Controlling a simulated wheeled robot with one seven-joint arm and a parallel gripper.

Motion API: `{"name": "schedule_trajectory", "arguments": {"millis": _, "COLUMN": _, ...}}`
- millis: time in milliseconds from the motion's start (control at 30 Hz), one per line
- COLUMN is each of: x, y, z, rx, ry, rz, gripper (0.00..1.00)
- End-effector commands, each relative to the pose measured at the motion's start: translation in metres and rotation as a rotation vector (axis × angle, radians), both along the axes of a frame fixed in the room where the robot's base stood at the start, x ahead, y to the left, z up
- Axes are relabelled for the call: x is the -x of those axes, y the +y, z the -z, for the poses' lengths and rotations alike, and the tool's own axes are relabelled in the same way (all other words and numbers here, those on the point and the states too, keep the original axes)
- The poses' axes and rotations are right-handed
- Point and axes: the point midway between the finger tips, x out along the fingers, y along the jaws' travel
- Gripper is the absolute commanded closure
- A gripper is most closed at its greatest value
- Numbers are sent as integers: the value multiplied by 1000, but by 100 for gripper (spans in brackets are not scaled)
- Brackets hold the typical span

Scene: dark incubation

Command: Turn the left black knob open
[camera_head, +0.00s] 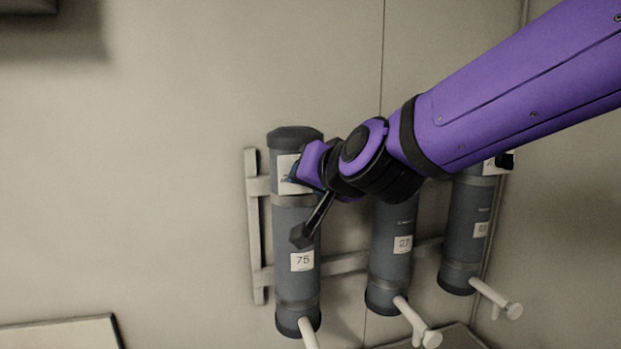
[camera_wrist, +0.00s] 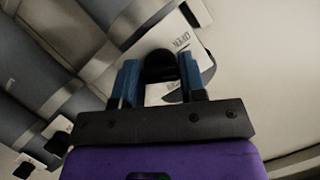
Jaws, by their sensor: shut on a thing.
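The left black knob (camera_wrist: 158,66) is between the two blue fingers of my gripper (camera_wrist: 160,80) in the wrist view, and the gripper is shut on it. A white label reading "OPEN" (camera_wrist: 181,39) shows beside the knob. In the head view my gripper (camera_head: 303,180) is at the upper part of the left grey cylinder (camera_head: 297,225), which is marked 75. The knob is hidden behind my gripper there.
A middle cylinder (camera_head: 390,265) marked 27 and a right cylinder (camera_head: 462,250) stand close by on a wall rack (camera_head: 253,225). White pipes (camera_head: 416,321) stick out below them. Another black knob (camera_head: 504,161) shows at the right cylinder.

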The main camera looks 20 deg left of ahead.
Motion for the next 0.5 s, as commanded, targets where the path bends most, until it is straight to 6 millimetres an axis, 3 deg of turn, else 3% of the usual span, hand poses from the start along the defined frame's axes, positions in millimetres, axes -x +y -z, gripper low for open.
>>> {"name": "schedule_trajectory", "arguments": {"millis": 500, "x": 0, "y": 1, "z": 0, "rx": 231, "ry": -141, "rz": 0, "gripper": 85}}
